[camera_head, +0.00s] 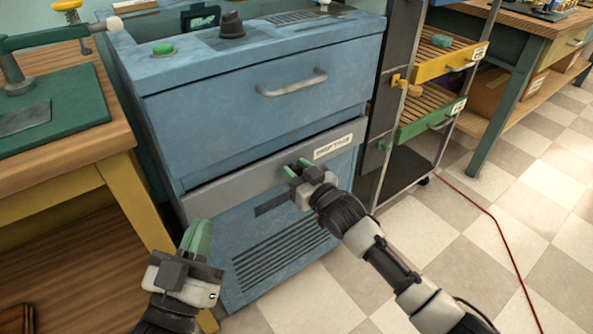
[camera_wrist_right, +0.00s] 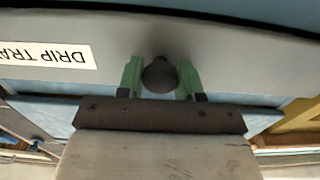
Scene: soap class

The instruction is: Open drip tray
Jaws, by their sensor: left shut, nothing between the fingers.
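The drip tray is a grey front strip (camera_head: 236,182) across the blue machine, with a white "DRIP TRAY" label (camera_head: 333,146). It sits flush in the machine, with a dark gap along its top edge. My right gripper (camera_head: 298,170) is at the strip, left of the label. In the right wrist view its green fingers (camera_wrist_right: 160,80) stand on either side of a dark round knob (camera_wrist_right: 159,74) on the tray front. I cannot tell whether they press on it. My left gripper (camera_head: 200,238) is shut and empty, low in front of the machine's left side.
The blue machine (camera_head: 200,128) has a drawer with a bar handle (camera_head: 292,84) above the tray and vents below. A wooden workbench (camera_head: 75,148) stands close on the left. A rack with yellow and green drawers (camera_head: 430,120) stands on the right. Checkered floor (camera_head: 480,230) is free at the right, crossed by a red cable.

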